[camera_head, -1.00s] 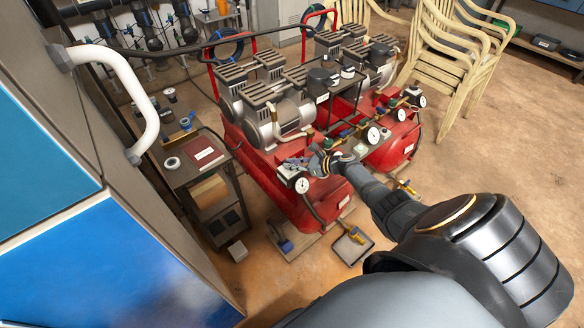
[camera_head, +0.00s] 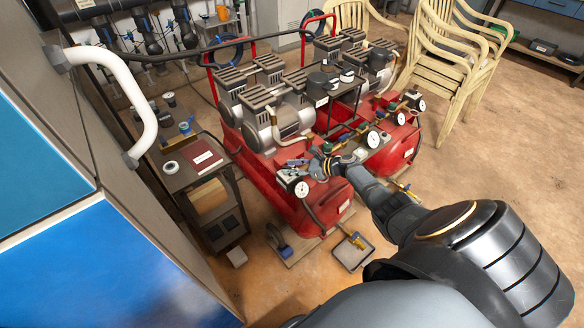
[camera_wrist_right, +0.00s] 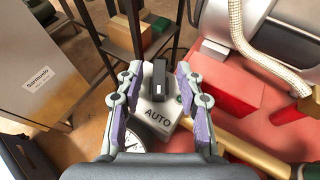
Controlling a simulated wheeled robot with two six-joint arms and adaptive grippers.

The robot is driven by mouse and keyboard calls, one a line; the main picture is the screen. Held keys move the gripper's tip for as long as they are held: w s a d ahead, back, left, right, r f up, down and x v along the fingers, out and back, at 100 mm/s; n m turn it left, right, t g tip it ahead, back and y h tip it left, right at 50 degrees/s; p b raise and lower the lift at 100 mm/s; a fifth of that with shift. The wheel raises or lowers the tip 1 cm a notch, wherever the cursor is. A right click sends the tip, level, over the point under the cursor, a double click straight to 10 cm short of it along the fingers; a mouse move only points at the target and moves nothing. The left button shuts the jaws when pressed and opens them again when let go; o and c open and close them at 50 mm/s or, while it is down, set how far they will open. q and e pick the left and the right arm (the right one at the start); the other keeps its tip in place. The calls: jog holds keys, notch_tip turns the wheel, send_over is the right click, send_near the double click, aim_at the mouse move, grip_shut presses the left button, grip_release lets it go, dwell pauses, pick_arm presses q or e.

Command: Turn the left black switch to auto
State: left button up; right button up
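The left black switch (camera_wrist_right: 159,82) is a black knob on a pale grey box (camera_wrist_right: 152,105) marked AUTO, seen in the right wrist view. A small white mark shows on the knob. My right gripper (camera_wrist_right: 156,90) is open, with a purple-padded finger on each side of the knob and visible gaps between. In the head view my right gripper (camera_head: 300,164) reaches over the same box (camera_head: 287,175) at the near end of the red compressor, and hides the knob there. My left gripper is not in view.
A pressure gauge (camera_head: 301,188) sits just beside the box. A second red compressor (camera_head: 392,152) stands behind to the right. A braided hose (camera_wrist_right: 240,35) runs close by in the wrist view. A small dark cart (camera_head: 205,185) and a blue-fronted cabinet (camera_head: 110,265) stand left.

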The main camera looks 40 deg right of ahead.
jog(key=shift+s+d, duration=0.15)
jog(key=shift+s, duration=0.05)
jog(key=v, duration=1.1)
jog(key=shift+s+r, duration=0.15)
jog(key=shift+r, duration=0.1)
